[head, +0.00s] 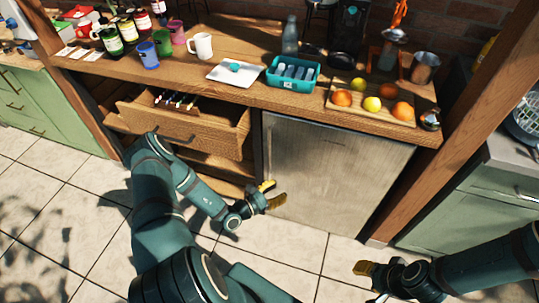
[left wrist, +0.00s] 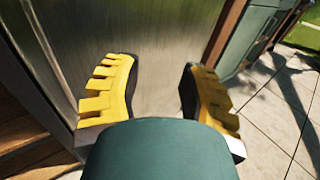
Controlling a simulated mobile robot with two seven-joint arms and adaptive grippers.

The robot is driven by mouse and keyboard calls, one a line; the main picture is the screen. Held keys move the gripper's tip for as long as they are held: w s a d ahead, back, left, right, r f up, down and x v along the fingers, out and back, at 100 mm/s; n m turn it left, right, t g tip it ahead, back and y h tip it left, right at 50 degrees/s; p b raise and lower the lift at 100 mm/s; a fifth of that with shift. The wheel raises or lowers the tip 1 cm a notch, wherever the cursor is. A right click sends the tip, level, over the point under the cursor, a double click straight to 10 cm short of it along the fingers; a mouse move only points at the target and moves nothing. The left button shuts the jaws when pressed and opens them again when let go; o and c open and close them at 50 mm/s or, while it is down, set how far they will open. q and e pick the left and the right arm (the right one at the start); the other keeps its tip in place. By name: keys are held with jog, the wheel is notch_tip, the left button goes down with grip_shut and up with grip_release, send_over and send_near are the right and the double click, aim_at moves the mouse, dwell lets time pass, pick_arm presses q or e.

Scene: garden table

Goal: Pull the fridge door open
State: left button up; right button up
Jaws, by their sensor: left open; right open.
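The fridge door (head: 330,165) is a brushed grey metal panel under the wooden counter, and it looks shut. It fills the upper middle of the left wrist view (left wrist: 165,40). No handle shows clearly on it. My left gripper (head: 276,193) is open, its yellow fingertips in front of the door's lower left part. In the left wrist view the two yellow fingers (left wrist: 158,95) are spread with nothing between them. I cannot tell whether they touch the door. My right gripper (head: 368,280) is low at the right, above the tiles and away from the door; its fingers look bunched from this angle.
An open wooden drawer (head: 205,130) sticks out left of the fridge, close to my left arm. The counter (head: 245,92) holds mugs, a teal basket (head: 293,75) and a board with fruit (head: 350,109). A wooden post (head: 430,165) stands right of the fridge. Tiled floor in front is clear.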

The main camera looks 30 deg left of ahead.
aim_at(269, 158)
pick_arm(q)
jog(key=a+f+n+t+y, duration=0.2)
jog(key=a+n+y, duration=0.3)
jog(key=a+y, duration=0.45)
jog(key=shift+h, duration=0.95)
jog(key=w, duration=0.4)
jog(key=w+a+b, duration=0.1)
jog(key=w, duration=0.3)
jog(key=w+b, duration=0.1)
jog(key=w, duration=0.4)
jog(key=shift+a+r, duration=0.2)
jog(key=shift+a, duration=0.2)
grip_shut()
